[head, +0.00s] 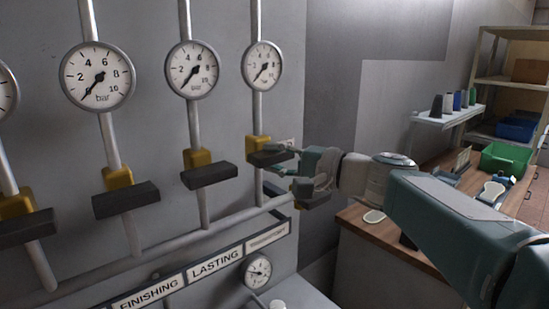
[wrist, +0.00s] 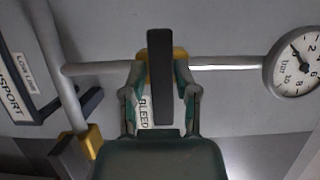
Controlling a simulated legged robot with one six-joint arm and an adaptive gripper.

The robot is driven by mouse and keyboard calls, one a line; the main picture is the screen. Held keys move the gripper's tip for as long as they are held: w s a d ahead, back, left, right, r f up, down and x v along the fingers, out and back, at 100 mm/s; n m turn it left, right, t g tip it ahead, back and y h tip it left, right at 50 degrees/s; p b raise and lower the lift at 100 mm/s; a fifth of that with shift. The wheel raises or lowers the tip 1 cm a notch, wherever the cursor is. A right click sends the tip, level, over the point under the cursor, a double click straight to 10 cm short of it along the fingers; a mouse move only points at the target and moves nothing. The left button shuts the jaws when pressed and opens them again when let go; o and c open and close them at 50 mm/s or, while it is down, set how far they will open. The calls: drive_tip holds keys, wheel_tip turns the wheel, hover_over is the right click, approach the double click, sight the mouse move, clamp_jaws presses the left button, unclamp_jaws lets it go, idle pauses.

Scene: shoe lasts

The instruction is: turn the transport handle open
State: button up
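The valve handle at my gripper is a dark bar (head: 268,158) on a yellow valve body, on the rightmost gauge pipe. It lies across the pipe. In the wrist view this dark handle (wrist: 160,75) stands between the two fingers of my gripper (wrist: 161,75). In the head view my gripper (head: 284,158) reaches it from the right, one finger above and one below. Whether the fingers press on the bar is not clear. A label ending in "SPORT" (wrist: 10,95) shows in the wrist view. A "BLEED" label (wrist: 144,113) lies behind the handle.
A second dark handle (head: 313,203) sits just below my gripper; it also shows in the wrist view (wrist: 68,158). Other crosswise handles (head: 210,176) stand left. A pressure gauge (head: 262,66) is above. A wooden bench (head: 378,235) and a green bin (head: 505,158) are at right.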

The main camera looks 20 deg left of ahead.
clamp_jaws()
drive_tip(key=shift+n, duration=0.4)
drive_tip(key=n+h, duration=0.1)
drive_tip(key=n, duration=0.1)
drive_tip(key=shift+f+n+h, duration=0.1)
drive_tip(key=shift+n+h, duration=0.2)
drive_tip(key=n+t+h, duration=0.1)
drive_tip(key=n, duration=0.2)
drive_tip(key=shift+h, duration=0.3)
drive_tip(key=n+t+h, duration=0.1)
drive_tip(key=n, duration=0.1)
drive_tip(key=n+h, duration=0.1)
drive_tip(key=n, duration=0.1)
drive_tip(key=shift+s+f+t, duration=0.1)
drive_tip(key=shift+t, duration=0.3)
drive_tip(key=shift+n+t+h, duration=0.4)
drive_tip(key=shift+n+t, duration=0.4)
drive_tip(key=shift+n, duration=0.7)
